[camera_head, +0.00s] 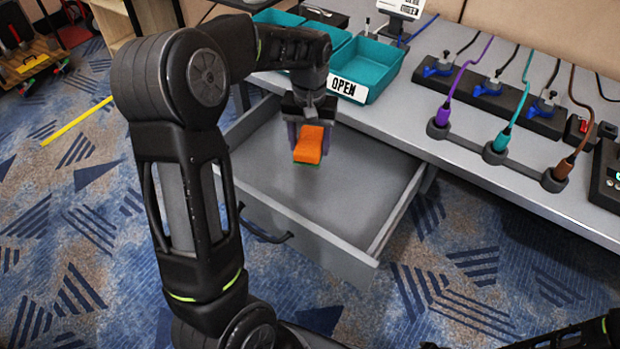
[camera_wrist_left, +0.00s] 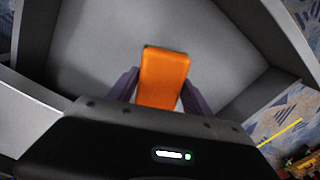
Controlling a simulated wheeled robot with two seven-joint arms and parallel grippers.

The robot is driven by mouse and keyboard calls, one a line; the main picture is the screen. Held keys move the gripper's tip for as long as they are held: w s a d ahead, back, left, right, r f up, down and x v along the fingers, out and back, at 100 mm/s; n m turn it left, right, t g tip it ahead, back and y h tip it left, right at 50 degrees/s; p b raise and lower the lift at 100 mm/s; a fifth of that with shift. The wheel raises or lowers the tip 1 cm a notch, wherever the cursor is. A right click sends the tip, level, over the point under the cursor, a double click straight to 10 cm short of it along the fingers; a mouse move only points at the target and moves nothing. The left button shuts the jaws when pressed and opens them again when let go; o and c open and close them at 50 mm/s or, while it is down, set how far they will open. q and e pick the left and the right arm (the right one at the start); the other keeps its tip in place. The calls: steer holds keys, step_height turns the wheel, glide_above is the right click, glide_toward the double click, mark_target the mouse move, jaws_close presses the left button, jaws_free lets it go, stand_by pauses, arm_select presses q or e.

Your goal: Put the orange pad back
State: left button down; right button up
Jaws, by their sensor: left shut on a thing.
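The orange pad (camera_head: 309,146) is a small block with a green underside. It is held between the fingers of my left gripper (camera_head: 308,125), over the open grey drawer (camera_head: 345,185). In the left wrist view the pad (camera_wrist_left: 164,78) sits between the two dark fingers of the gripper (camera_wrist_left: 160,92), with the drawer floor (camera_wrist_left: 95,45) behind it. I cannot tell how high the pad is above the drawer floor. The drawer looks otherwise empty. My right gripper does not show; only a dark part of an arm is at the bottom right of the head view.
Teal bins (camera_head: 372,65) with an OPEN label (camera_head: 347,86) stand on the grey table (camera_head: 440,125) behind the drawer. Power strips with purple, teal and brown cables (camera_head: 495,152) are at the right. Patterned carpet surrounds the drawer.

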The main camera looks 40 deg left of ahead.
arm_select(q)
glide_above(310, 179)
step_height(310, 179, down, 5)
steer(key=shift+r+b, duration=0.1)
steer(key=shift+b, duration=0.25)
steer(key=shift+f+b, duration=0.4)
steer(key=shift+f, duration=2.15)
steer(key=shift+f, duration=0.15)
steer(key=shift+c, duration=2.2)
jaws_free()
steer(key=shift+r, duration=0.65)
step_height(310, 179, up, 11)
steer(key=shift+s+r+p, duration=0.1)
steer(key=shift+p, duration=0.85)
